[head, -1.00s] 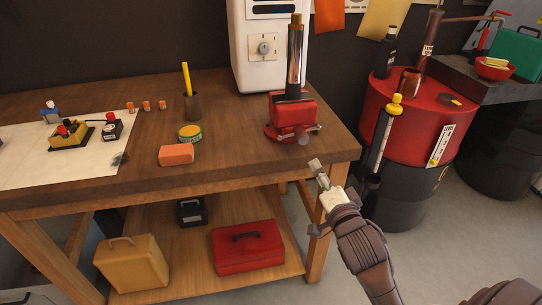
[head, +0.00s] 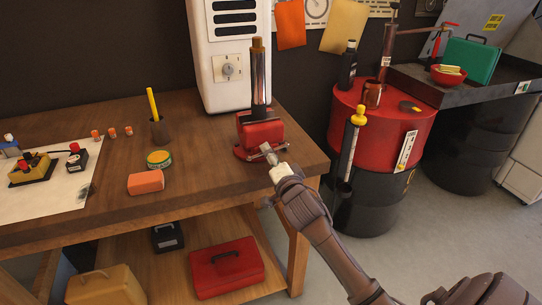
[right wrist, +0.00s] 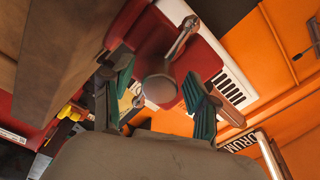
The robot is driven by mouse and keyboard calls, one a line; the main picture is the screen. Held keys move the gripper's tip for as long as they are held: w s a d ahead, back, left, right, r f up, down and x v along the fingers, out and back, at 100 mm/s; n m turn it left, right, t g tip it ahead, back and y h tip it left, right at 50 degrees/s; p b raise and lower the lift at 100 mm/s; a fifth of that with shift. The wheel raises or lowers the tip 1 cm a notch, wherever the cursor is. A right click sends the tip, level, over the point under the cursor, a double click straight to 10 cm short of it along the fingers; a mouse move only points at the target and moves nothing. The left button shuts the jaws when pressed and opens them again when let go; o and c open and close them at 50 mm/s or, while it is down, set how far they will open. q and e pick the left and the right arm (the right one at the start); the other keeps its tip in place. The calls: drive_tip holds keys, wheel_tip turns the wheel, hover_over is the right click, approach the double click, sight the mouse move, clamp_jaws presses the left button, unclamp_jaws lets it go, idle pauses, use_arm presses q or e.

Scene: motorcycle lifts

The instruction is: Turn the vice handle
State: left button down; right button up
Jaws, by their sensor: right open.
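The red vice (head: 262,133) stands at the right end of the wooden workbench, with a dark cylinder with a brass-coloured top (head: 258,75) upright in it. My right gripper (head: 269,152) is at the front of the vice and covers part of its handle. In the right wrist view the red vice (right wrist: 150,40) fills the middle. Its round grey screw end (right wrist: 159,88) shows between the two open green-padded fingers of my right gripper (right wrist: 163,94). A metal handle bar (right wrist: 182,36) slants up from it. Contact cannot be told. My left gripper is out of view.
On the workbench (head: 200,150) are an orange block (head: 146,182), a green-and-yellow tin (head: 158,159) and a cup with a yellow stick (head: 160,132). A white machine (head: 226,85) stands behind the vice. A red-topped drum (head: 385,130) stands to the right.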

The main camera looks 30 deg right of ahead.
drive_tip(key=shift+w, duration=0.15)
drive_tip(key=shift+c, duration=0.3)
clamp_jaws()
